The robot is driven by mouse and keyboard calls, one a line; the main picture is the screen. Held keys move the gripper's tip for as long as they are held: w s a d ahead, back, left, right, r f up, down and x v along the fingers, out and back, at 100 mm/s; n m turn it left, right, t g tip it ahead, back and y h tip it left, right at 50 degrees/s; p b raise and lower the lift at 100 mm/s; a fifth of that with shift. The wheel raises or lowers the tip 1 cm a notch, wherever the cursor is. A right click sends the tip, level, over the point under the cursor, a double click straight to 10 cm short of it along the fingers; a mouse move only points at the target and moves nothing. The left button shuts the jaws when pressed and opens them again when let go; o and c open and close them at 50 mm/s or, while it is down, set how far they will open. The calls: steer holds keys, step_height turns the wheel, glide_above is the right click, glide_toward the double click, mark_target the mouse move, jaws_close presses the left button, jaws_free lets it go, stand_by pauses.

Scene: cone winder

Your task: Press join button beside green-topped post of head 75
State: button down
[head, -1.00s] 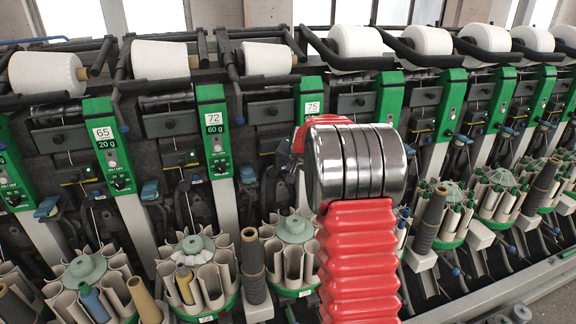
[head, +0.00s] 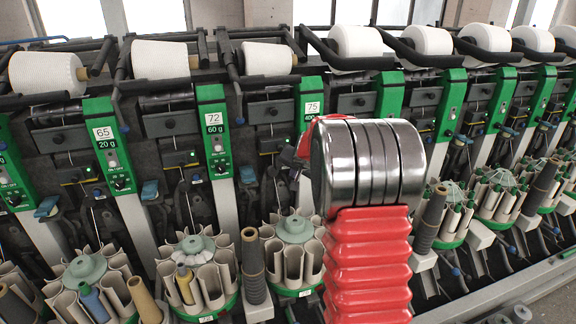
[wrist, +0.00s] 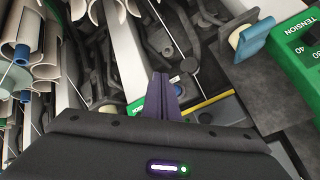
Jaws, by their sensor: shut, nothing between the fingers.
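The green-topped post of head 75 (head: 312,98) stands just above my arm in the head view, its number plate showing and its lower part hidden by my arm. In the wrist view my gripper (wrist: 162,76) is shut and empty, its fingers pointing at dark machine parts. A small white mark (wrist: 174,79) shows close to the fingertips; I cannot tell whether it is the join button or whether they touch. A yellow strip (wrist: 208,103) lies right of the fingers. A green panel marked TENSION (wrist: 298,45) is at the right.
A blue lever (wrist: 257,40) with a cream disc stands right of the fingers in the wrist view. The posts of heads 72 (head: 214,130) and 65 (head: 106,145) are to the left. Bobbin carousels (head: 293,228) line the front. White yarn cones (head: 265,60) sit above.

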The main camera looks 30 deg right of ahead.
steer(key=shift+s+a, duration=0.2)
steer(key=shift+s, duration=0.65)
steer(key=shift+s, duration=0.15)
